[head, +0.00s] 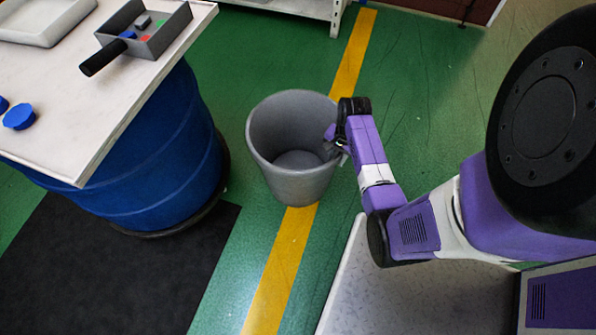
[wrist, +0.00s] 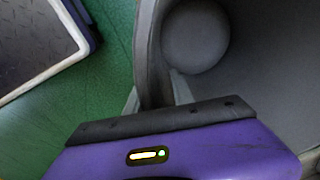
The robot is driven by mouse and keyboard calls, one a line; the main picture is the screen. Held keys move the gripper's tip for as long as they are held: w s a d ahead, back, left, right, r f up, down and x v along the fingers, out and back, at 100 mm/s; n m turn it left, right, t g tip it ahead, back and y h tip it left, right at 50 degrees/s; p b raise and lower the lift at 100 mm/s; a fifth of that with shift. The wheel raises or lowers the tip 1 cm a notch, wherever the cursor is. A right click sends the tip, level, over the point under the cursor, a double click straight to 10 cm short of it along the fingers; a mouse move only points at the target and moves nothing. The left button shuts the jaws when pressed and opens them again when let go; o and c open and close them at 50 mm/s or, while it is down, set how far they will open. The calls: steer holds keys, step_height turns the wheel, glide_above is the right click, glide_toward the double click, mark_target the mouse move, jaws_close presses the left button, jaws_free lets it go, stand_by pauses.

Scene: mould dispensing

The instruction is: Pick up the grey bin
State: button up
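The grey bin (head: 292,187) is a round, open-topped bucket, upright and empty, over the yellow floor line. My gripper (head: 338,140) is at the right side of its rim, reaching in from the right. In the wrist view the bin's wall (wrist: 151,50) runs down between the two fingers of my gripper (wrist: 156,94), one finger inside the bin and one outside. Both fingers lie close against the wall, so the gripper looks shut on it. The exact contact is partly hidden by the gripper body. I cannot tell whether the bin's base touches the floor.
A white table (head: 75,110) on a blue drum (head: 170,160) stands left of the bin, with a grey box (head: 150,40) and blue caps (head: 19,116) on top. A black mat (head: 90,270) lies at lower left. A white shelf (head: 300,8) is behind. Green floor is free beyond the bin.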

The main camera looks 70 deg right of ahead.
steer(key=shift+f, duration=0.2)
stand_by(0.3)
jaws_close()
stand_by(1.2)
steer(key=shift+d+r, duration=0.1)
